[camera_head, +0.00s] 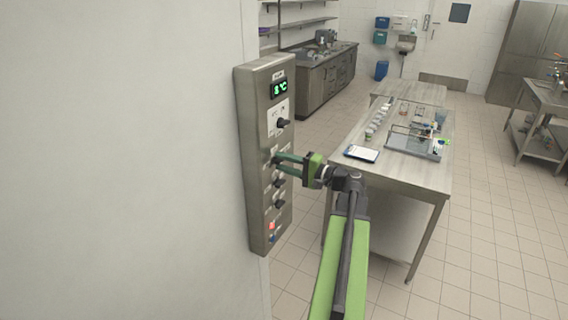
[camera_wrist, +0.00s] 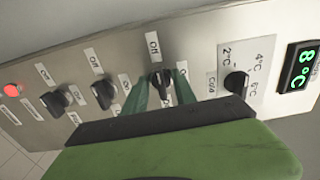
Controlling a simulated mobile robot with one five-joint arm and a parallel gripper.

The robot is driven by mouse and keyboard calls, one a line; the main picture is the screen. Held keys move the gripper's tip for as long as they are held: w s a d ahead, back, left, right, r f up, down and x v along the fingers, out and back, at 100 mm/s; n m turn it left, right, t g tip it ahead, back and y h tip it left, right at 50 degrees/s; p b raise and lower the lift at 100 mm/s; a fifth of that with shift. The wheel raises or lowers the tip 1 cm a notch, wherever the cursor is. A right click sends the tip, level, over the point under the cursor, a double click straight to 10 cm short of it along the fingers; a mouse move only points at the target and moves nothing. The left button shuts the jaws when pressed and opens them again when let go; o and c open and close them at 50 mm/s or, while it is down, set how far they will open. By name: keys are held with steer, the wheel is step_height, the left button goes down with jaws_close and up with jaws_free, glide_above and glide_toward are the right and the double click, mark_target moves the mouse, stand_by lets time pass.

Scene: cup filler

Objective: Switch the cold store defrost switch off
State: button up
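The steel control panel (camera_head: 244,150) is on the wall end at the left. Three black switch knobs sit in a row, shown in the wrist view: a near knob (camera_wrist: 158,80), a middle knob (camera_wrist: 104,93) and a far knob (camera_wrist: 54,103). Labels beside them include ON; I cannot read which one is defrost. My gripper (camera_wrist: 162,88) has its green fingers on both sides of the near knob, the upper one of the row, with small gaps visible. In the head view my gripper (camera_head: 280,160) reaches the panel from the right and partly hides that knob.
A temperature dial (camera_wrist: 236,82) and a green 8°C display (camera_wrist: 299,67) are above the switches on the panel. A red light (camera_wrist: 11,90) is lit near its bottom. A steel table (camera_head: 350,150) with a tablet and tray stands to the right, close to my arm.

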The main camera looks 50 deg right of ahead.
steer(key=v, duration=1.7)
steer(key=shift+s, duration=0.2)
steer(key=shift+f, duration=0.1)
